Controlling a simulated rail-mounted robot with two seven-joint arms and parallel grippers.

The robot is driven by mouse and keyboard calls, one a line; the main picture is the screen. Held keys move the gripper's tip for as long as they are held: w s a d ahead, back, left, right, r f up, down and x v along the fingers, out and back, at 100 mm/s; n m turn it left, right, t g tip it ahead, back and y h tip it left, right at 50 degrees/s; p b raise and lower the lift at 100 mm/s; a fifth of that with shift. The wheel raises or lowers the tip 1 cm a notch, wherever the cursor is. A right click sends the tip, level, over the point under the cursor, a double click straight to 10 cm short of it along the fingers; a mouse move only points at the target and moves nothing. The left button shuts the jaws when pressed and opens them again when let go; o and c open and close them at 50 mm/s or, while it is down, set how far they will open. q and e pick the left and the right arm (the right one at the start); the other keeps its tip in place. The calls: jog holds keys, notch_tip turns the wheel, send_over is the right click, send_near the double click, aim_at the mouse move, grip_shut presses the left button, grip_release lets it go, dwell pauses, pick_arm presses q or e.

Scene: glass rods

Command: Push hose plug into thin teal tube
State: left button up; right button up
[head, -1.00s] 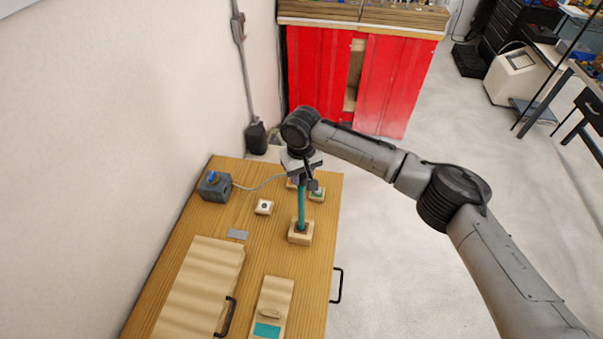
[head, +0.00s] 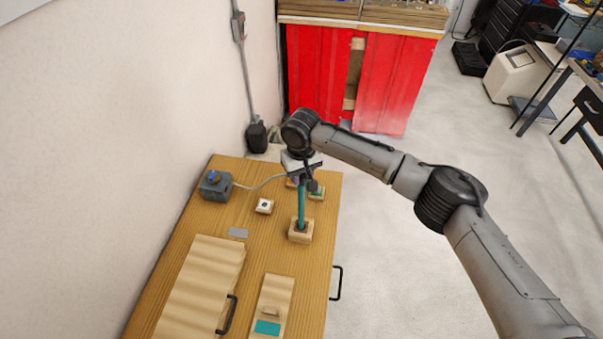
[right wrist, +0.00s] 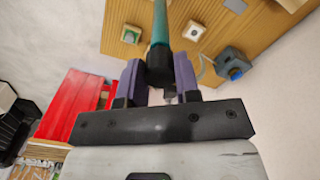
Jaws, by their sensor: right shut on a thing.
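The thin teal tube (head: 302,208) stands upright in a small wooden block (head: 301,236) on the wooden table. My right gripper (head: 303,178) is at the tube's top end, pointing down. In the right wrist view, the gripper (right wrist: 158,82) has its two purple fingers close around a black end piece (right wrist: 159,66) in line with the teal tube (right wrist: 160,25). A thin pale hose (head: 262,183) runs from a grey box (head: 215,187) to the gripper. The hose plug is largely hidden at the fingers, and I cannot tell how deep it sits. My left gripper is out of view.
A small white square piece (head: 264,206) and a grey plate (head: 238,233) lie left of the tube. A block with green (head: 317,193) stands behind it. A wooden panel with a black handle (head: 205,280) lies nearer. The wall (head: 130,120) borders the table's left.

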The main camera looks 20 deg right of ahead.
aim_at(302, 175)
jog(key=shift+f, duration=0.6)
jog(key=o, duration=0.6)
jog(key=shift+o, duration=0.2)
jog(key=shift+r, duration=0.2)
jog(key=shift+r+p, duration=0.65)
jog(key=shift+p, duration=0.25)
notch_tip(302, 175, up, 5)
jog(key=p, duration=0.4)
jog(key=shift+f+p, duration=0.2)
jog(key=shift+p, duration=0.2)
jog(key=shift+r+p, duration=0.75)
jog(key=shift+r, duration=1.6)
